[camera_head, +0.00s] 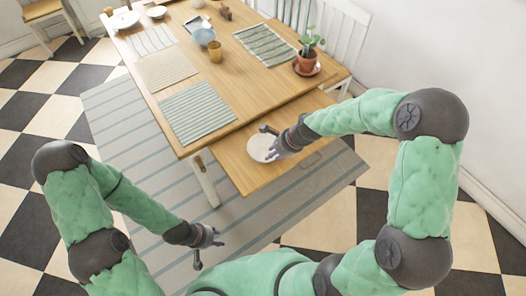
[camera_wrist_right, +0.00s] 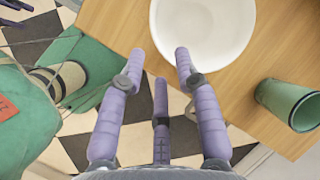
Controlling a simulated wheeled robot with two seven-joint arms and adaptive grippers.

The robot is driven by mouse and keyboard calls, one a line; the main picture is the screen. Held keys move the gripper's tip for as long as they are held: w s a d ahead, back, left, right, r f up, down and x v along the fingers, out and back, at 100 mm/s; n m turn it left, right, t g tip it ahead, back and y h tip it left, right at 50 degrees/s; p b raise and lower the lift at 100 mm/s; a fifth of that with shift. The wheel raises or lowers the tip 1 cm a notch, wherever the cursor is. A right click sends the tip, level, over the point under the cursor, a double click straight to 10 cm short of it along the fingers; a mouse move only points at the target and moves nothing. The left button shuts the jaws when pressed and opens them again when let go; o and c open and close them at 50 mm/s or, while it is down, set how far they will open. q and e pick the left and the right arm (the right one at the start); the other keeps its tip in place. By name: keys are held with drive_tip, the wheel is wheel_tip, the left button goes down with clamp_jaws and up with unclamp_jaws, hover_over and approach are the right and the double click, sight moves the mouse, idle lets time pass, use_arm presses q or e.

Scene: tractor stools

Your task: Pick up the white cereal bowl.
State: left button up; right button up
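The white cereal bowl (camera_head: 259,150) sits on the lower wooden leaf at the near end of the table. In the right wrist view the bowl (camera_wrist_right: 203,28) is empty, upright and partly cut off at the top. My right gripper (camera_head: 278,142) is over the bowl's right side in the head view. In the wrist view my right gripper (camera_wrist_right: 160,62) has its fingers spread with nothing between them. One fingertip overlaps the near rim; I cannot tell if it touches. My left gripper (camera_head: 209,251) is open and empty, low over the striped rug.
A potted plant (camera_head: 308,55) on a saucer is at the table's right edge. A blue bowl (camera_head: 203,37), a yellowish cup (camera_head: 215,52) and several placemats (camera_head: 197,112) lie farther back. A white chair (camera_head: 338,35) is behind.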

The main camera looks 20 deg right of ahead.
drive_tip(key=b+x, duration=0.3)
drive_tip(key=x, duration=0.5)
drive_tip(key=shift+r, duration=0.1)
clamp_jaws()
